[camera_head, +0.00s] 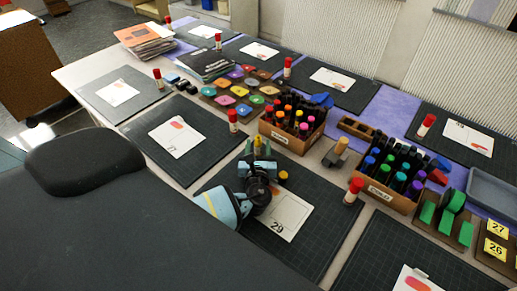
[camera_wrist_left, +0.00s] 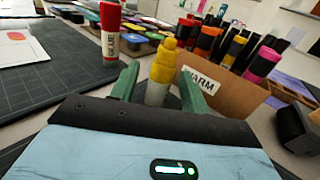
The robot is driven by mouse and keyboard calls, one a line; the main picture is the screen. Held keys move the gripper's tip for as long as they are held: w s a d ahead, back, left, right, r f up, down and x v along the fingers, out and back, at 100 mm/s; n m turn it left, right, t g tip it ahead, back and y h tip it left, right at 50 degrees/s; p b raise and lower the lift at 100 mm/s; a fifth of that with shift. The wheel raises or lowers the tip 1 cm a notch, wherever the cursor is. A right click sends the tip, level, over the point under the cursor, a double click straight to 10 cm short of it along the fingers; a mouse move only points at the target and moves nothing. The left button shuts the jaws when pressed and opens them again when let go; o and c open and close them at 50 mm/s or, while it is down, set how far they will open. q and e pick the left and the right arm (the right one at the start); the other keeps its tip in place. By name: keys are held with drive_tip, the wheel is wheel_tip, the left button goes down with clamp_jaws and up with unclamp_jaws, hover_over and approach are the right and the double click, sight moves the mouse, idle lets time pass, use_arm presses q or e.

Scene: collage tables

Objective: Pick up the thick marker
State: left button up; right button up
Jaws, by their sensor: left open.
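A thick yellow marker with a pale lower part stands upright in the left wrist view (camera_wrist_left: 162,68), in front of a cardboard box labelled WARM (camera_wrist_left: 222,96). In the head view the marker's yellow top (camera_head: 257,143) shows just beyond my left gripper (camera_head: 258,157). My left gripper is open, and its two green fingers (camera_wrist_left: 158,88) stand on either side of the marker. I cannot tell whether either finger touches it. The marker's base is partly hidden by the gripper body. My right gripper is not in view.
The WARM box (camera_head: 292,142) of markers stands close behind the marker. A second marker box (camera_head: 376,193) is at right. A red-capped glue stick (camera_head: 233,121) stands left of the gripper, another (camera_head: 353,191) to its right. A numbered card (camera_head: 290,220) lies on the dark mat below.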

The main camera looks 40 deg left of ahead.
use_arm(q)
drive_tip(key=shift+w+a, duration=0.15)
drive_tip(key=shift+w, duration=0.1)
drive_tip(key=c, duration=1)
